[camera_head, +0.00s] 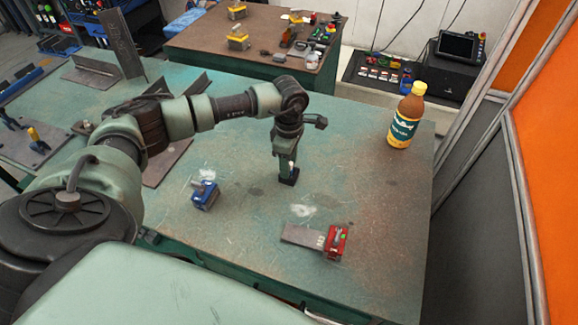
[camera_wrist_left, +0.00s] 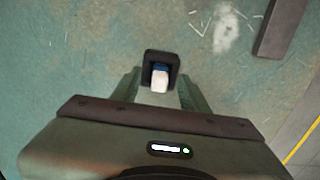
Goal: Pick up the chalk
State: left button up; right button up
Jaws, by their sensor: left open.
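The chalk (camera_wrist_left: 160,78) shows in the left wrist view as a small white block with a blue part at its far end. It stands within a dark square holder (camera_wrist_left: 147,57) on the green table. My left gripper (camera_head: 287,165) points down over this spot, at the middle of the table. In the wrist view its fingers are apart, one on each side of the chalk; I cannot tell whether they touch it. In the head view the gripper mostly hides the chalk, and the dark holder (camera_head: 290,178) shows just below. My right gripper is not in view.
A blue clamp-like block (camera_head: 205,194) lies left of the gripper. A red block (camera_head: 335,242) sits by a flat metal bar (camera_head: 302,236) nearer the front. A brown bottle (camera_head: 405,118) with a yellow cap stands at the back right. Steel plates (camera_head: 93,72) stand back left.

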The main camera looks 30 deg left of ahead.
pick_arm(q)
jog(key=shift+f, duration=0.1)
jog(key=shift+c, duration=0.7)
grip_shut()
